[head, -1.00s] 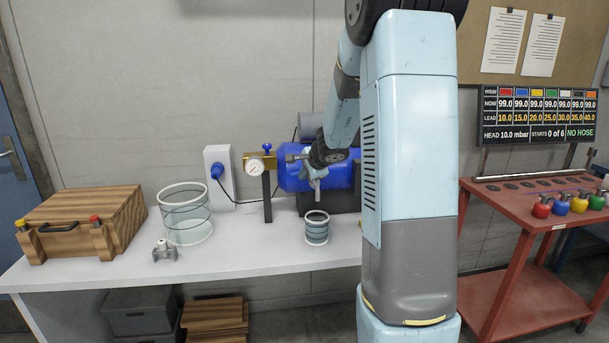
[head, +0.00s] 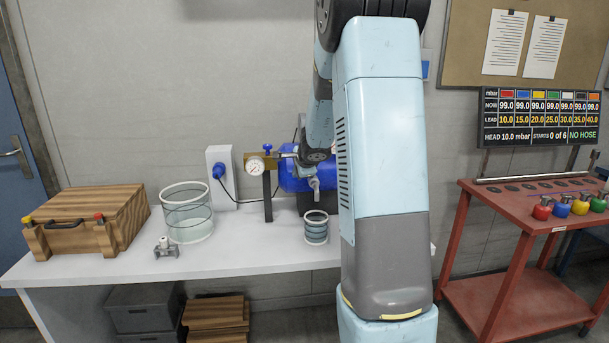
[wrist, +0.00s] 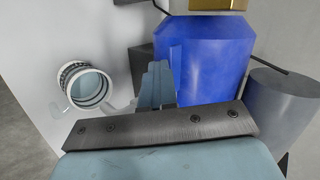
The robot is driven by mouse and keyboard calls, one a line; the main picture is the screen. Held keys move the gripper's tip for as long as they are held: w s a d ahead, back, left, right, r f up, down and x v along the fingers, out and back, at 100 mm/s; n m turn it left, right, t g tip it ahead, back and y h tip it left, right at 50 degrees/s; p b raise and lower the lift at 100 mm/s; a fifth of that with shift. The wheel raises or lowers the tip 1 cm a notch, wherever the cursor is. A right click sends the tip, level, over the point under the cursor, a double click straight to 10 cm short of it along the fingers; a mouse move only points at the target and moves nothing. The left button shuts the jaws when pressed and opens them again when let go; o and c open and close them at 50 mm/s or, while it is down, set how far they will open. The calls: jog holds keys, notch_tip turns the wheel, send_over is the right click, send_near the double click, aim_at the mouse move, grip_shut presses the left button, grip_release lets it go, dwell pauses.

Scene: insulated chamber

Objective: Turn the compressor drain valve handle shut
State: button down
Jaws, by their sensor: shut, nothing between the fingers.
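The blue compressor tank (head: 290,183) lies at the back of the white bench, its right part hidden behind my arm. In the wrist view the tank (wrist: 205,65) fills the upper middle. My gripper (head: 316,188) is shut and empty, in front of the tank in the head view. In the wrist view its pale fingers (wrist: 156,85) lie together, overlapping the tank's left edge; I cannot tell whether they touch it. I cannot make out the drain valve handle; it may be hidden by my gripper or arm.
A brass gauge (head: 255,166) with a blue knob stands left of the tank. A small ringed glass (head: 316,229) stands just below my gripper in the picture. A larger glass cylinder (head: 187,213), a metal fitting (head: 166,248) and a wooden case (head: 88,222) are further left.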

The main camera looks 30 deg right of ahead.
jog(key=s+a+r, duration=0.3)
jog(key=s+r, duration=0.3)
jog(key=s, duration=0.6)
jog(key=shift+r, duration=0.35)
dwell(0.9)
